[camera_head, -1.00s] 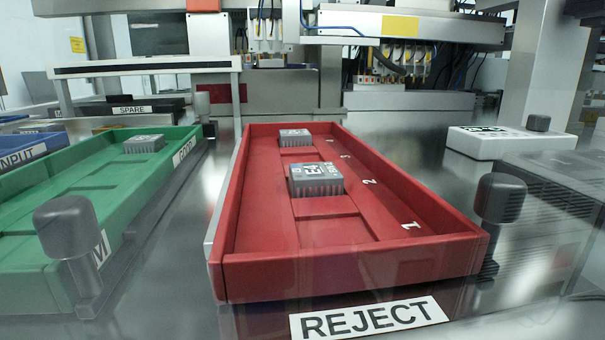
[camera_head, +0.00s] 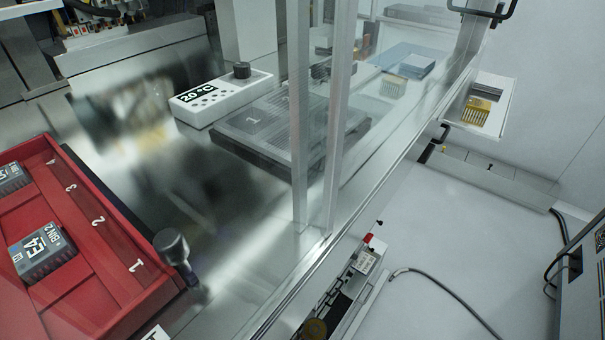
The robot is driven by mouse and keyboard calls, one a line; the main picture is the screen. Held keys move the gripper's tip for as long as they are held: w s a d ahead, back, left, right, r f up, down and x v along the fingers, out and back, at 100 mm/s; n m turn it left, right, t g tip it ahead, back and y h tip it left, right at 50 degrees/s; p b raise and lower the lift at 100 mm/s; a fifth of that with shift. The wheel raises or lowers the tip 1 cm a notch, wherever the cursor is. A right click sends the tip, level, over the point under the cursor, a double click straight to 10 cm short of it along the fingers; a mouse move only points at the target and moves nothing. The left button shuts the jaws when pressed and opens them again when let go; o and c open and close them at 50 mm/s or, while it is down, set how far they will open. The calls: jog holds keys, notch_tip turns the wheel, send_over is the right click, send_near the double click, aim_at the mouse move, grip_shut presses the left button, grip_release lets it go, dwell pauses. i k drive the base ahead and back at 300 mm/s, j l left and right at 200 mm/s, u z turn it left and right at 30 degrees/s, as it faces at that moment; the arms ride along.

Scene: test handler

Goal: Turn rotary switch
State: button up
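A dark round knob (camera_head: 241,70) stands on top of a white box (camera_head: 222,97) with a small display reading 20 °C and several dark holes or buttons. It looks like the rotary switch, but I cannot tell for sure. The box sits on the shiny metal deck at upper left of centre, behind a clear panel edge. A grey knob on a post (camera_head: 172,248) stands at the near right corner of the red tray. My gripper is not in view.
The red tray (camera_head: 105,325) holds grey blocks at the left. A dark slotted plate (camera_head: 262,141) lies beside the white box. A metal frame post (camera_head: 330,120) rises in the middle. A small device with a red part (camera_head: 350,285) and a cable sit below the deck edge; pale floor (camera_head: 470,240) is open at right.

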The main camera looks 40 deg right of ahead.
aim_at(369, 237)
jog(key=z, duration=1.15)
